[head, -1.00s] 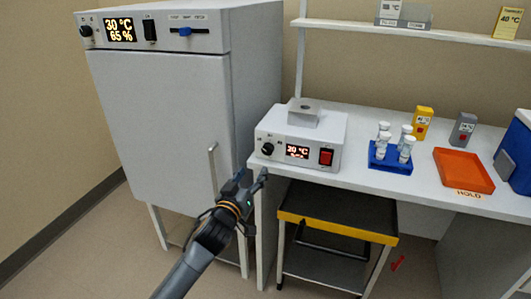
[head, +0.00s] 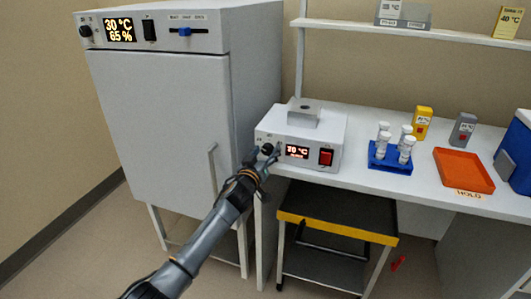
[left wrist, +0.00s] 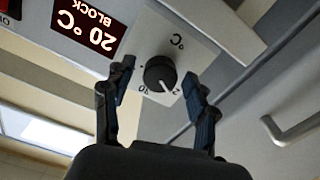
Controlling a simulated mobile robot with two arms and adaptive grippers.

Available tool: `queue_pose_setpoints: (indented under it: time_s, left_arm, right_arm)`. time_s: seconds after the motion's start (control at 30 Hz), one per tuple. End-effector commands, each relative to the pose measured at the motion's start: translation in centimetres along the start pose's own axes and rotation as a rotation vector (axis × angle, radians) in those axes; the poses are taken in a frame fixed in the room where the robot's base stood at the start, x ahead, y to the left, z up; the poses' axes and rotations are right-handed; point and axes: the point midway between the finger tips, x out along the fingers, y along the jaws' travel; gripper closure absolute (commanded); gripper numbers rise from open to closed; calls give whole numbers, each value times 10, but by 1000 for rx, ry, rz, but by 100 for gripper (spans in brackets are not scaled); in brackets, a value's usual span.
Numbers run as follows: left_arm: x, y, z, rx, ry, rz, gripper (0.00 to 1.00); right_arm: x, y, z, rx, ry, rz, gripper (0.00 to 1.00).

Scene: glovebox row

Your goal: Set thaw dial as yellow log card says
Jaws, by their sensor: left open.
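The thaw dial is a black knob (head: 267,149) on the front of a white block unit (head: 330,128). In the left wrist view the knob (left wrist: 160,74) has a pale pointer mark and a °C scale around it. The unit's lit display (left wrist: 91,24) appears upside down there and reads 20 °C BLOCK. The yellow log card (head: 509,22) stands on the shelf at the upper right and shows 40 °C. My left gripper (head: 263,160) is open at the knob, with a finger on either side (left wrist: 158,82); contact is not visible. My right gripper is out of view.
A tall incubator (head: 160,110) stands left of the bench, its door handle (head: 213,162) near my left arm. A red switch (head: 326,157) sits right of the display. A blue vial rack (head: 390,165) and an orange tray (head: 464,171) stand farther right. A cart (head: 335,225) is below.

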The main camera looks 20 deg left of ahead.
Motion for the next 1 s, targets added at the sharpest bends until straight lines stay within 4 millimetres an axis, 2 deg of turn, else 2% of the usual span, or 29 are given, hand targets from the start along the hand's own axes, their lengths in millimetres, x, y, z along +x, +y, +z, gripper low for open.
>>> queue_pose_setpoints:
  time_s: [0.1, 0.37, 0.67, 1.0]
  left_arm:
    - [0, 0, 0, 0, 0, 0, 43]
    - [0, 0, 0, 0, 0, 0, 96]
    - [0, 0, 0, 27, 0, 0, 97]
    - [0, 0, -1, 226, 0, -1, 97]
  right_arm:
    - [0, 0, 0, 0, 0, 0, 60]
    - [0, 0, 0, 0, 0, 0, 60]
    - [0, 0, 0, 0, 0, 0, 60]
    - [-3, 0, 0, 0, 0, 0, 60]
